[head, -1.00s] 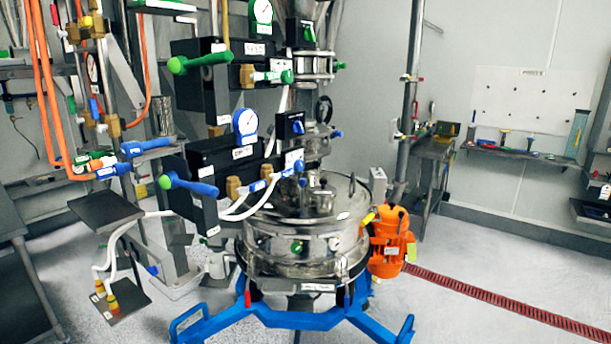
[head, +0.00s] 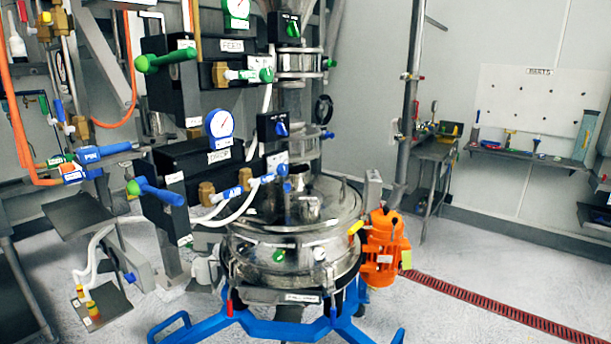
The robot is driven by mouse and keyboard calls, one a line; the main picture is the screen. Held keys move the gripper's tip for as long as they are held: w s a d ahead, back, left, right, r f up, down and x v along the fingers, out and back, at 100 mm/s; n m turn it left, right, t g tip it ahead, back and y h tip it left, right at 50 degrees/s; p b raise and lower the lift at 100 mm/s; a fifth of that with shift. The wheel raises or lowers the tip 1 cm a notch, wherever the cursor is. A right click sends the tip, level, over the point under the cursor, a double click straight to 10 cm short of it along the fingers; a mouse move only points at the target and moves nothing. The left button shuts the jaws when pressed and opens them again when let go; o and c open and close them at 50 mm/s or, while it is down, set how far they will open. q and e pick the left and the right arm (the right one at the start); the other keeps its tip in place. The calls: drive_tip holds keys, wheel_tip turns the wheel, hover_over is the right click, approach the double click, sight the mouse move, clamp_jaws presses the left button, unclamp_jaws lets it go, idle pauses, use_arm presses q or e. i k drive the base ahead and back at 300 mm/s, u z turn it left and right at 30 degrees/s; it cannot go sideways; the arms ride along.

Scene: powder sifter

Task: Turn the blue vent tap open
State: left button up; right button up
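Neither of my grippers shows in the head view. Several blue valve parts are in sight, and I cannot read a vent label on any of them. A blue labelled handle (head: 102,151) is on the pipework at the left. A blue knob (head: 282,129) is on a small black box by the column.
The round steel sifter (head: 290,245) stands on a blue frame (head: 270,328), with an orange motor (head: 383,246) at its right. Orange hoses and pipes crowd the left. A green lever (head: 165,60) is on the upper box.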

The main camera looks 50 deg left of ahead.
sight(265, 178)
drive_tip(key=i, duration=4.7)
drive_tip(key=u, duration=4.65)
drive_tip(key=i, duration=1.7)
